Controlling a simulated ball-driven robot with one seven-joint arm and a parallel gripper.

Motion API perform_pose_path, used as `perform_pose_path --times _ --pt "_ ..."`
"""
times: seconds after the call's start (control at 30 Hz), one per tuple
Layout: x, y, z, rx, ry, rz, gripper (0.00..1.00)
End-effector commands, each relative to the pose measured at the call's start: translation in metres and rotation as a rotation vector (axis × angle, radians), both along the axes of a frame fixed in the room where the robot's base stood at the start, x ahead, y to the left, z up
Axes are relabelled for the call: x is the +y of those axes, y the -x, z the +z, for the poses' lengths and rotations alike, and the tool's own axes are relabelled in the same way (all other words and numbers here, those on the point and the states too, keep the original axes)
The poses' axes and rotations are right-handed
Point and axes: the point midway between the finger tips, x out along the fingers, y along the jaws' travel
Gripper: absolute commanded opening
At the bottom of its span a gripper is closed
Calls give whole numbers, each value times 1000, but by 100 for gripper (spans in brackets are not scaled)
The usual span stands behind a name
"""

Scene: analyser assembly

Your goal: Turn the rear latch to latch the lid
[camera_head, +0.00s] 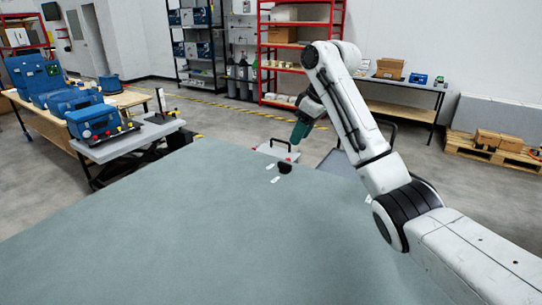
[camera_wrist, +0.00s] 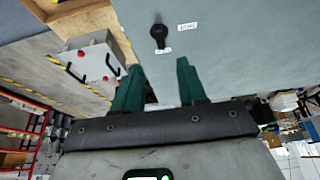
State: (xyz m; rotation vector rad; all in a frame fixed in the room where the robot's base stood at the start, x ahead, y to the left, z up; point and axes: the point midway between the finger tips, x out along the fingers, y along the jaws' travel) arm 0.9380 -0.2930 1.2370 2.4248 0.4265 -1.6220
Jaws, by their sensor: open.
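The lid (camera_head: 170,225) is a broad grey-green surface filling the near part of the head view; it also shows in the wrist view (camera_wrist: 225,60). The rear latch (camera_head: 285,168) is a small black knob near the lid's far edge. In the wrist view the latch (camera_wrist: 158,36) has a round end and a narrow lever pointing down the picture towards a small white label (camera_wrist: 163,50). A second label (camera_wrist: 187,25) lies to its right. My gripper (camera_wrist: 158,85) has green fingers, spread apart and empty, short of the latch. In the head view my gripper (camera_head: 299,132) hangs beyond the latch, apart from it.
A grey box with red knobs and black handles (camera_wrist: 92,62) stands beyond the lid's edge. A workbench with blue devices (camera_head: 45,118) is at the left. Shelves (camera_head: 268,58) stand at the back. The lid's surface is otherwise clear.

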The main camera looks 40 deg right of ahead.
Motion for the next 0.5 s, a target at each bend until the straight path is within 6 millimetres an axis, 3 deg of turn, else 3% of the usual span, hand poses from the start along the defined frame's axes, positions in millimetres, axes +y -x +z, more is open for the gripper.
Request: perform_pose_path --times 0.17,0.5 --pt "2 -4 -12 4 -1 0 42" --pt "10 -25 -67 4 -2 0 42"
